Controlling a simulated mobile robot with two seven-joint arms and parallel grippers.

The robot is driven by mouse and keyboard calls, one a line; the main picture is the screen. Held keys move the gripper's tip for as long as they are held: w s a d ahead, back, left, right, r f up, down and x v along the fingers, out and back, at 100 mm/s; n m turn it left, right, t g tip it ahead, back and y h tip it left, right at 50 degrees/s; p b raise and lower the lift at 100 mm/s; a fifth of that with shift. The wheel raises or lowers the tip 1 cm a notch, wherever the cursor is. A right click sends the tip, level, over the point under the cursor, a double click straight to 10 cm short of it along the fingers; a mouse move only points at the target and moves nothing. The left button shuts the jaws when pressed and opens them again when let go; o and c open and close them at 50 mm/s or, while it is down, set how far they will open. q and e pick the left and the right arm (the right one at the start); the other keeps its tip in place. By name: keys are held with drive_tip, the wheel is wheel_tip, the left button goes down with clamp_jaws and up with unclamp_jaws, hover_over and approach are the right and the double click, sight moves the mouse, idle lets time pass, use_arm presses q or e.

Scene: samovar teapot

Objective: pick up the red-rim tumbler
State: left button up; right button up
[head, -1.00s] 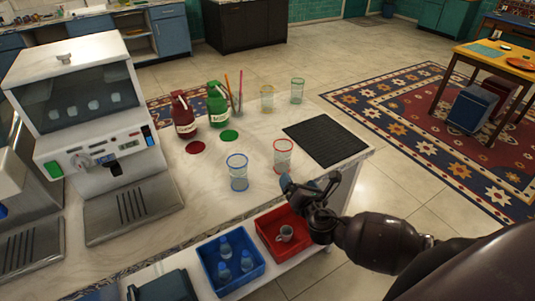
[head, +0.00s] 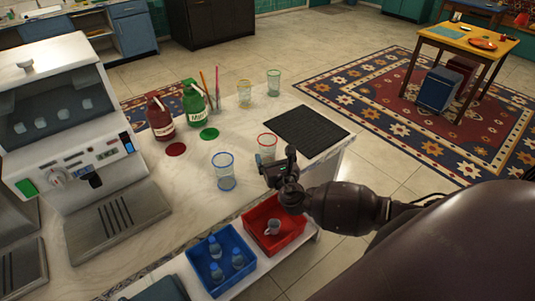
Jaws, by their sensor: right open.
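The red-rim tumbler (head: 267,143) stands upright on the pale marble counter (head: 200,239), near its front right edge. It is clear glass with a red rim, and its lower part is hidden behind my right gripper. My right gripper (head: 276,161) is open, right in front of the tumbler on its near side. I cannot tell whether the fingers touch the glass or whether any part of it is between them. My left gripper is out of view.
A blue-rim tumbler (head: 224,171) stands just left. A black mat (head: 306,131) lies to the right. Green (head: 194,102) and red (head: 159,118) bottles stand behind, with yellow-rim (head: 244,92) and green-rim (head: 273,83) tumblers farther back. Red (head: 292,242) and blue (head: 200,277) crates sit below.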

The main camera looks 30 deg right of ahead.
sight(271, 153)
drive_tip(key=shift+a+x, duration=0.2)
drive_tip(key=shift+x, duration=2.45)
drive_tip(key=shift+f, duration=0.1)
drive_tip(key=c, duration=1)
